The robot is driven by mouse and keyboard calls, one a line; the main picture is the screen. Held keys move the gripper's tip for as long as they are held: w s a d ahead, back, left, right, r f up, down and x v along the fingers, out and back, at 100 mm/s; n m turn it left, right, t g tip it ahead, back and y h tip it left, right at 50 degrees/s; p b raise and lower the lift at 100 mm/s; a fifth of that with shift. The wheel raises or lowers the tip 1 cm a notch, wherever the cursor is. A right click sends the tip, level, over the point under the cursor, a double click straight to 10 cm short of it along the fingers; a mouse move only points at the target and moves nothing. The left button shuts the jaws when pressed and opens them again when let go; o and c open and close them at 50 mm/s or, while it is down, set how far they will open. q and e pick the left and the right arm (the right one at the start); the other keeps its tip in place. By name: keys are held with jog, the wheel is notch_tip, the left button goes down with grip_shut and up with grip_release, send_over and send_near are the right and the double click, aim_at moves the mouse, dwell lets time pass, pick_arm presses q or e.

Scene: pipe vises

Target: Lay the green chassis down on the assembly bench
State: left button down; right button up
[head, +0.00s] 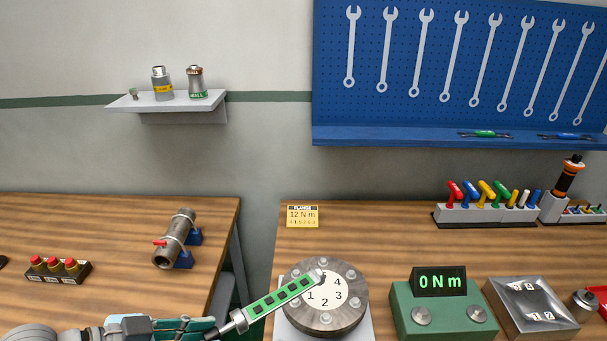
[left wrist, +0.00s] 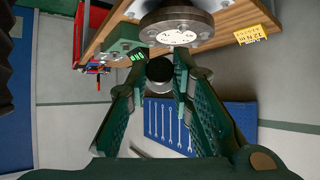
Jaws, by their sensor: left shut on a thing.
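The green chassis (head: 280,300) shows as a long bar with a green face, dark square windows and metal ends. My left gripper (head: 207,328) is shut on its near, dark handle end at the bottom of the head view. The bar slants up to the right, and its tip overlaps the round numbered flange (head: 325,305). I cannot tell whether the tip touches it. In the left wrist view, a dark round end (left wrist: 160,70) sits between the fingertips of my left gripper (left wrist: 158,80). The wooden benches are at left (head: 100,225) and right (head: 385,235). My right gripper is not in view.
A pipe in a blue vise (head: 176,240) and a red button box (head: 57,270) stand on the left bench. A gap separates the benches. On the right bench are a green torque display (head: 443,310), a metal box (head: 530,305) and a tool rack (head: 487,212).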

aim_at(232, 318)
pick_arm(q)
jog(key=shift+w+d+r+b, duration=0.15)
jog(key=shift+w+r+b, duration=0.25)
jog(key=shift+r, duration=0.55)
jog(key=shift+w+r, duration=0.4)
jog(key=shift+w, duration=0.1)
jog(key=shift+r, duration=0.1)
